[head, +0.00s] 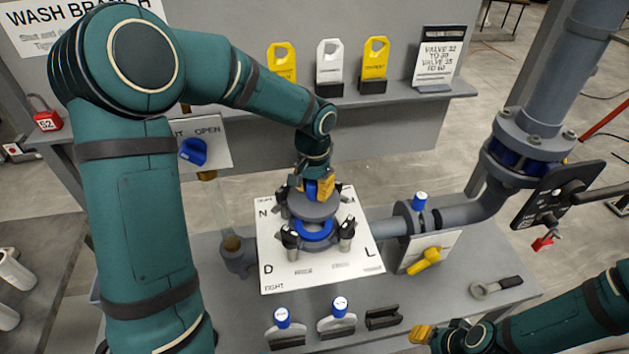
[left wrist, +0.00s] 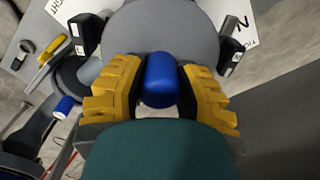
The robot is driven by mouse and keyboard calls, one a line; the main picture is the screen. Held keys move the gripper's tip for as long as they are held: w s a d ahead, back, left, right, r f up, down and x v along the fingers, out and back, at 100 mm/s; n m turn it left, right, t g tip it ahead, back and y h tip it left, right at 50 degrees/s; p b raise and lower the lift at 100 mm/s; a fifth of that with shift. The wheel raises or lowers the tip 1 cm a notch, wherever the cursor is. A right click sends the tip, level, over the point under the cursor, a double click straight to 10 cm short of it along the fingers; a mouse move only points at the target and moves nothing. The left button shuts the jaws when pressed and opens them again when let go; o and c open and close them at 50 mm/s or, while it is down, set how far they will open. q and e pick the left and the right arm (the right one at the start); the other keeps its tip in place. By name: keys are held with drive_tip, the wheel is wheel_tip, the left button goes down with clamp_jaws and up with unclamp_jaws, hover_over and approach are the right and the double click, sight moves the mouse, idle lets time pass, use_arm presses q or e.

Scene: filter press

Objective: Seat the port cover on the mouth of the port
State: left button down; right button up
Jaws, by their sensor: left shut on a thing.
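The port cover (head: 312,207) is a grey disc with a blue knob. My left gripper (head: 319,190) points down and is shut on the blue knob (left wrist: 160,80), with a yellow finger on each side in the left wrist view. The grey disc (left wrist: 165,30) lies just beyond the fingers. The port's mouth has a blue ring (head: 313,232), whose front part shows below the disc's near edge. The disc appears raised above the ring and hides its back; I cannot tell the exact gap. My right gripper (head: 422,334) is low at the right, away from the port; its fingers are unclear.
Dark clamps (head: 289,238) stand around the port on a white lettered plate (head: 275,275). A pipe with a yellow-handled valve (head: 426,260) runs to the right. Tags stand on the back shelf (head: 420,97).

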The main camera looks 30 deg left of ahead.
sight(314, 183)
use_arm(q)
drive_tip(key=shift+s+f, duration=0.15)
drive_tip(key=shift+f, duration=1.05)
drive_tip(key=shift+f+b, duration=1.3)
drive_tip(key=shift+f, duration=0.9)
drive_tip(key=shift+f+b, duration=0.4)
drive_tip(key=shift+f, duration=0.1)
drive_tip(key=c, duration=0.7)
unclamp_jaws()
drive_tip(key=shift+o, duration=0.2)
wheel_tip(314, 183, up, 12)
